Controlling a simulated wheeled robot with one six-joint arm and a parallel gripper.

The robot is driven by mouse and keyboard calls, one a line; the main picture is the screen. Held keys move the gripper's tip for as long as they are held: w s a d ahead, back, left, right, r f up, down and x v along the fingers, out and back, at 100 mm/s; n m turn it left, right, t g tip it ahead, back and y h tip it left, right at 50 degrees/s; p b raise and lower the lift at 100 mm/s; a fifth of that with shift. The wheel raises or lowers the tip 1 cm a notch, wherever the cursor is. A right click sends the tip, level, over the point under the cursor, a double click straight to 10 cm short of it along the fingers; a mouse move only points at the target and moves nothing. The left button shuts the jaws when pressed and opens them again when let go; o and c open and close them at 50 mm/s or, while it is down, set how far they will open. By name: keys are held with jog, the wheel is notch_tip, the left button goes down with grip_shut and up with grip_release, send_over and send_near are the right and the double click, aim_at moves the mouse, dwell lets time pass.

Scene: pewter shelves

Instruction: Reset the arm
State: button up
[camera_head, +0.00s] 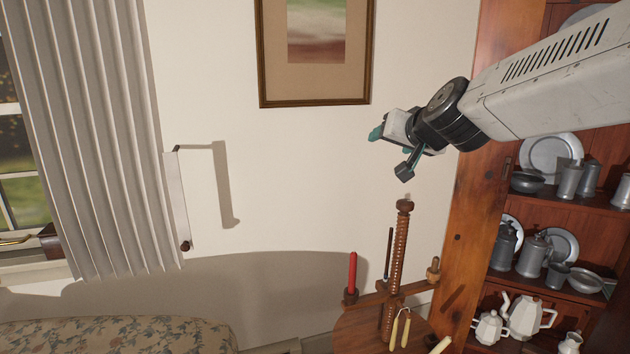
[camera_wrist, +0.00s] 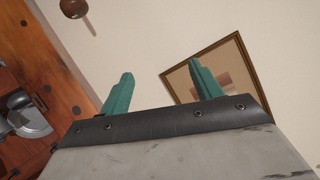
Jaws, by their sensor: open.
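My gripper (camera_head: 390,150) is raised at the upper right of the head view, in front of the bare wall and left of the wooden shelf unit. In the wrist view my gripper (camera_wrist: 158,85) shows two teal fingers standing well apart with nothing between them. The gripper is open and empty. My arm reaches in from the right edge of the head view and covers part of the shelves.
A wooden stand (camera_head: 398,265) with a threaded post and a red candle (camera_head: 352,275) rises below my gripper. Pewter shelves (camera_head: 560,212) stand at the right. A framed picture (camera_head: 264,60) hangs on the wall. A patterned seat (camera_head: 110,335) is at lower left.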

jog(key=s+d+f+g+h, duration=0.1)
jog(key=s+d+f+g, duration=0.2)
jog(key=s, duration=0.9)
jog(key=s+d+f+n+g+h, duration=0.1)
jog(key=s+d+f+g, duration=0.3)
jog(key=s, duration=0.9)
jog(key=s+d+f+g, duration=0.3)
jog(key=s+f, duration=0.6)
jog(key=s, duration=0.3)
jog(key=shift+s+d+n+g+h, duration=0.3)
jog(key=shift+n+g+h, duration=0.1)
jog(key=shift+g, duration=0.5)
